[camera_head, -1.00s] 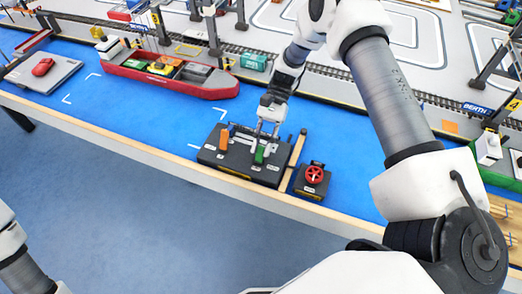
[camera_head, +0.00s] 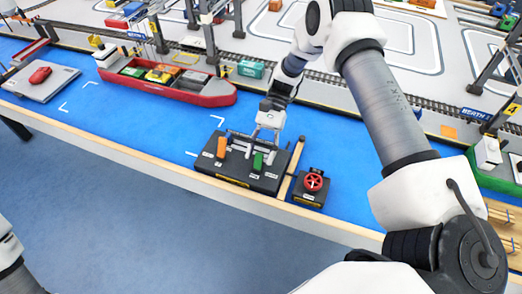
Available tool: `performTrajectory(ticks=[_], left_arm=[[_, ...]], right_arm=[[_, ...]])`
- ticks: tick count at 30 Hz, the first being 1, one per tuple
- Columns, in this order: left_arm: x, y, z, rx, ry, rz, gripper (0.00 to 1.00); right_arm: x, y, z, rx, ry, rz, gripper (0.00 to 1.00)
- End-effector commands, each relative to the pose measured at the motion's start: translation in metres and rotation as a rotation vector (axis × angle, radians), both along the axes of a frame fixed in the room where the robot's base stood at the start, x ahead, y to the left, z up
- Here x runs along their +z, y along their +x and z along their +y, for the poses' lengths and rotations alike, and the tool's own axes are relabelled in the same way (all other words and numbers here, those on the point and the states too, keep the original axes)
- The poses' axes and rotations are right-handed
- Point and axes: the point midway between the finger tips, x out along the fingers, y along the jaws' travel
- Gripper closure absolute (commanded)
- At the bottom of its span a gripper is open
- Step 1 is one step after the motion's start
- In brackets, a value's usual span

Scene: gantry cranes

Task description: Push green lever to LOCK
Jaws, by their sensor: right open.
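The green lever (camera_head: 258,161) stands on the right part of a dark control panel (camera_head: 205,166) at the front edge of the blue surface. An orange lever (camera_head: 221,147) stands to its left on the same panel. My right gripper (camera_head: 263,151) is open and points down at the green lever from behind. Its fingertips are close to the lever; I cannot tell whether they touch it. The labels on the panel are too small to read, so the LOCK mark cannot be made out. Only part of my left arm shows at the lower left; its gripper is out of view.
A box with a red handwheel (camera_head: 313,182) stands right of the panel, past a wooden strip (camera_head: 290,168). A red ship (camera_head: 190,92) lies behind to the left. A wooden rail (camera_head: 130,146) edges the blue surface (camera_head: 150,125), which is clear left of the panel.

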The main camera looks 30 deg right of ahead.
Motion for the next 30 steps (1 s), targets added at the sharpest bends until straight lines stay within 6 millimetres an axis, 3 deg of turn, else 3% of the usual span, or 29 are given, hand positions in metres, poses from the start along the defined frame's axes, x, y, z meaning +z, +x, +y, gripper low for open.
performTrajectory(ticks=[5,18,30], left_arm=[[0.0,0.0,0.0,0.0,0.0,0.0,0.6],[0.0,0.0,0.0,0.0,0.0,0.0,0.6],[0.0,0.0,0.0,0.0,0.0,0.0,0.6]], right_arm=[[0.008,0.009,-0.01,-0.001,0.0,-0.004,0.52],[0.06,0.059,-0.075,-0.001,0.0,-0.001,0.52],[0.065,0.062,-0.079,0.0,0.0,0.002,0.52]])
